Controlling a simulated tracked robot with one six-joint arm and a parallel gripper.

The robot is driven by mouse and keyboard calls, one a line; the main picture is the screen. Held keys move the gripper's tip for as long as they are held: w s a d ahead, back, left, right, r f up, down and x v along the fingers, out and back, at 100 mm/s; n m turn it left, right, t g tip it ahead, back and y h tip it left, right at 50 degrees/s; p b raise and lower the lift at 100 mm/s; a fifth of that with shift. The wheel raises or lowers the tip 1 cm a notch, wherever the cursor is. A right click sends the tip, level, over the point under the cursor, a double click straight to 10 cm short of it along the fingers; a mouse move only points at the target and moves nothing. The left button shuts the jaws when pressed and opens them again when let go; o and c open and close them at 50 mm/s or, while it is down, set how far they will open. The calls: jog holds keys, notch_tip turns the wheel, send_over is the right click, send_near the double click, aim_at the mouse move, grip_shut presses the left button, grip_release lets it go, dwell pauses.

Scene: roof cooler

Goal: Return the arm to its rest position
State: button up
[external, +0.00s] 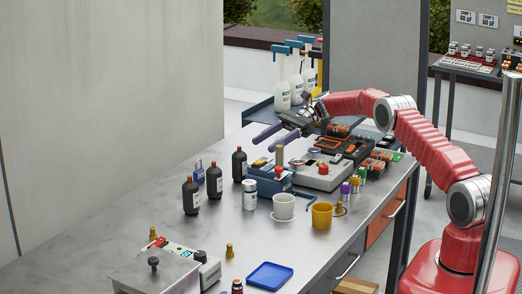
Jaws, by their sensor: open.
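My red arm reaches in from the right over the metal workbench (130,215). My gripper (262,138) is at the arm's end, pointing left, with its two purple-grey fingers apart and nothing seen between them. Whether the fingers touch anything below cannot be told from this view.
White spray bottles (283,97) stand behind. A blue tray (269,276) lies in front. The bench's left part is clear.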

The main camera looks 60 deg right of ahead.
dwell(0.4)
jog(key=s+a+r+n+g+h, duration=0.1)
jog(key=a+r+n+h, duration=0.15)
jog(key=a+r, duration=0.3)
jog(key=s+a+r+n+g+h, duration=0.1)
jog(key=s+a+r+n+h, duration=0.15)
jog(key=a+r, duration=0.3)
jog(key=s+a+r+n+h, duration=0.45)
jog(key=s+r, duration=0.25)
jog(key=s, duration=0.2)
jog(key=s+a+n+h, duration=0.1)
jog(key=s+a+n, duration=0.2)
jog(key=s, duration=0.6)
jog(key=s+a+n+h, duration=0.1)
jog(key=s+a+n, duration=0.15)
jog(key=s, duration=0.65)
jog(key=s+f+n+t+h, duration=0.1)
jog(key=s+f+n, duration=0.2)
jog(key=s, duration=0.4)
jog(key=s+f+n+h, duration=0.1)
jog(key=s+f+n, duration=0.2)
jog(key=s, duration=0.5)
jog(key=shift+s+n+t, duration=0.2)
jog(key=shift+n+t, duration=0.2)
jog(key=shift+n, duration=0.4)
